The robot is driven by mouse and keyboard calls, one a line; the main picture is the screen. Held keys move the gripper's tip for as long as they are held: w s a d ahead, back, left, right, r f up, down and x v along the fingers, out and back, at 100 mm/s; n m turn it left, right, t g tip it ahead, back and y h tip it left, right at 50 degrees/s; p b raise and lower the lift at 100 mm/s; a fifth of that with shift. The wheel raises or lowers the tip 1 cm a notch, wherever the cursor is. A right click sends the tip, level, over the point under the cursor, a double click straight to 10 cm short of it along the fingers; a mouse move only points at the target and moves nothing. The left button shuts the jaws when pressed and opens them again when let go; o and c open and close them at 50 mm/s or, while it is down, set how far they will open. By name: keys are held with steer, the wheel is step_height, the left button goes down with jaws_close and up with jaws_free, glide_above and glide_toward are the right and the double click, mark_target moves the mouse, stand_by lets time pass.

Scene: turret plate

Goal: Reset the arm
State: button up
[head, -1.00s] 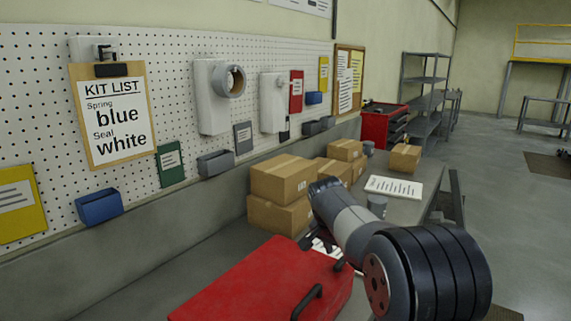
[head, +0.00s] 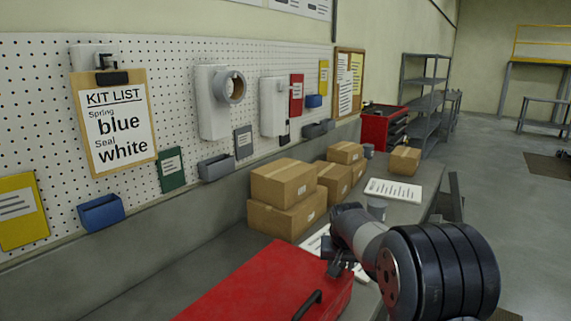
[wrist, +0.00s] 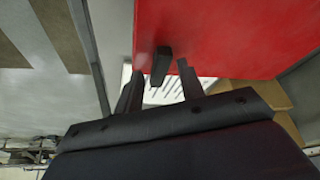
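The red case (wrist: 225,35) fills the upper right there. A dark latch or handle (wrist: 160,66) on the case shows between the fingertips; whether they touch it I cannot tell.
A grey bench (head: 225,255) runs along a pegboard (head: 175,75). Cardboard boxes (head: 283,182), a paper sheet (head: 393,189) and a grey cup (head: 376,207) stand or lie beyond my arm. A clipboard kit list (head: 117,125) hangs at left. Open floor (head: 500,190) lies to the right.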

steer(key=shift+d+n+y, duration=0.15)
steer(key=shift+n+y, duration=0.35)
steer(key=shift+n, duration=0.9)
